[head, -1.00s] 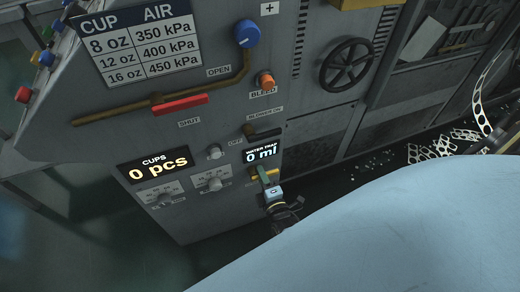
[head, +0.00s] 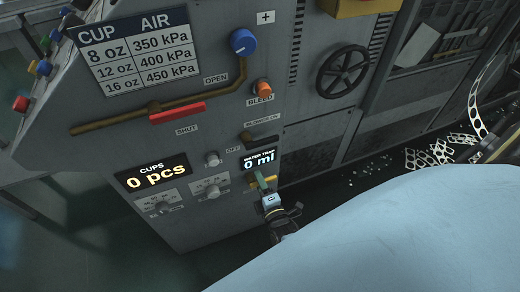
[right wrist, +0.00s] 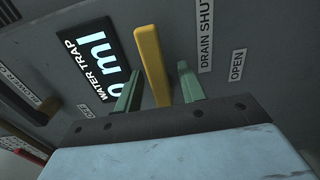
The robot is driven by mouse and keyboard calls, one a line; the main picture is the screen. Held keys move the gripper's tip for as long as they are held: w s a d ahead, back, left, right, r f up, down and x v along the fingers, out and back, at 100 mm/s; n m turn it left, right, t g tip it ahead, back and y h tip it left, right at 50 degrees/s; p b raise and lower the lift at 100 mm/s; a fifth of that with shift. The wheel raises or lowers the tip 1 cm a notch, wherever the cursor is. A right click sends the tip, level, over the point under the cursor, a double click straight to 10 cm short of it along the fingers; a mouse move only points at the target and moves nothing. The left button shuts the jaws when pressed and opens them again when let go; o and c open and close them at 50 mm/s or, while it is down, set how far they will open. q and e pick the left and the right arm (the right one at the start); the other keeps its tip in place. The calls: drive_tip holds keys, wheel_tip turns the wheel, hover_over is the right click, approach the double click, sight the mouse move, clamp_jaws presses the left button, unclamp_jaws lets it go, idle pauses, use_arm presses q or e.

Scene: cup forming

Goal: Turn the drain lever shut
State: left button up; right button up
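The yellow drain lever (right wrist: 150,60) sticks out from the grey panel beside the water trap display (right wrist: 107,62), which reads 0 ml. In the right wrist view it lies between the two green fingers of my right gripper (right wrist: 166,66). The fingers are apart, with a gap visible on either side of the lever. The labels DRAIN SHUT (right wrist: 206,36) and OPEN (right wrist: 236,65) are to the right of the lever. In the head view my right gripper (head: 263,182) is at the lever, just below the display, and partly hides it. My left gripper is not in view.
The panel also bears a red lever (head: 178,113), a blue knob (head: 243,41), an orange bleed knob (head: 262,87) and a cups display (head: 152,174) reading 0 pcs. A black handwheel (head: 343,71) is at the upper right. Dark floor lies below the panel.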

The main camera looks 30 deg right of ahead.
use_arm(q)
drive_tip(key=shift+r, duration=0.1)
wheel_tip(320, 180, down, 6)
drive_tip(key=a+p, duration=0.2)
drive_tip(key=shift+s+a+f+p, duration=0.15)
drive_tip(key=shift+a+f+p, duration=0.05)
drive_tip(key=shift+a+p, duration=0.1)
use_arm(e)
drive_tip(key=v, duration=1.3)
drive_tip(key=shift+s, duration=0.2)
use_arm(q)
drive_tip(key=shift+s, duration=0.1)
